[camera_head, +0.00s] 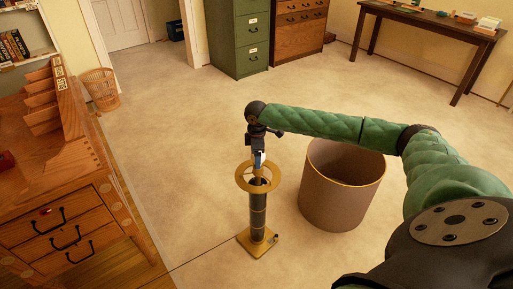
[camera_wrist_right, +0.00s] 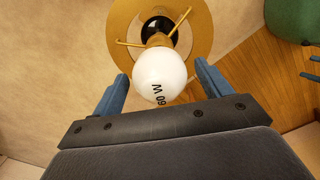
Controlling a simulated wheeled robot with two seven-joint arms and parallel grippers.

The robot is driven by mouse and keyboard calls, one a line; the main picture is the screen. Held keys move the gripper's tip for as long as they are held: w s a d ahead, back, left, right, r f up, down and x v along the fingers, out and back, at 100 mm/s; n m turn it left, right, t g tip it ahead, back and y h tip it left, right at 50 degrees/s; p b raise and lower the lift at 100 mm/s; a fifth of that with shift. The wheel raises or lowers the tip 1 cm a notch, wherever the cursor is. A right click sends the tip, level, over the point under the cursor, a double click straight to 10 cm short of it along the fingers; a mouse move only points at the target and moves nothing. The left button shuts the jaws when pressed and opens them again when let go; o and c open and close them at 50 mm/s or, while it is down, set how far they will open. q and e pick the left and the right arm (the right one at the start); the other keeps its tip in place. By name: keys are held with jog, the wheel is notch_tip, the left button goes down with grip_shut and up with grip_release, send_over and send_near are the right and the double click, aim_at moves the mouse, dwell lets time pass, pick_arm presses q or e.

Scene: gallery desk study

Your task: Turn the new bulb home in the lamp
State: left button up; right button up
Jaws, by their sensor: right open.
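The lamp (camera_head: 258,210) stands upright on the floor, with a dark column, a square brass base and a flat brass ring at the top. In the right wrist view, its ring (camera_wrist_right: 205,25) and spokes surround a dark socket (camera_wrist_right: 153,24). A white round bulb (camera_wrist_right: 163,68) marked "60 W" stands at the socket with its brass-coloured neck toward it; how deep it sits cannot be told. My right gripper (camera_head: 259,161) points down over the lamp top. Its open blue fingers (camera_wrist_right: 160,76) stand on either side of the bulb, with visible gaps. My left gripper is out of view.
A brown drum with a gold rim (camera_head: 342,195) stands on the floor right of the lamp, under my right arm. A wooden desk (camera_head: 95,190) is at the left, with a wicker basket (camera_head: 101,88) behind it. Cabinets and a table (camera_head: 430,22) line the back. Floor left of the lamp is clear.

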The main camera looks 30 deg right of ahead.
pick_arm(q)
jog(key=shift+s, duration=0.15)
pick_arm(e)
jog(key=shift+s+f, duration=0.1)
jog(key=shift+f, duration=1)
jog(key=shift+c, duration=0.5)
jog(key=c, duration=0.7)
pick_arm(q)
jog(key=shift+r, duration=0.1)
pick_arm(e)
jog(key=shift+c, duration=0.2)
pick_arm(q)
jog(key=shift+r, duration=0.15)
pick_arm(e)
jog(key=shift+p, duration=0.4)
jog(key=shift+m+p, duration=0.35)
jog(key=shift+m, duration=0.05)
pick_arm(q)
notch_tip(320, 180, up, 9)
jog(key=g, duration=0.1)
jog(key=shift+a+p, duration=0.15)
jog(key=shift+p, duration=0.25)
pick_arm(e)
jog(key=shift+m, duration=0.3)
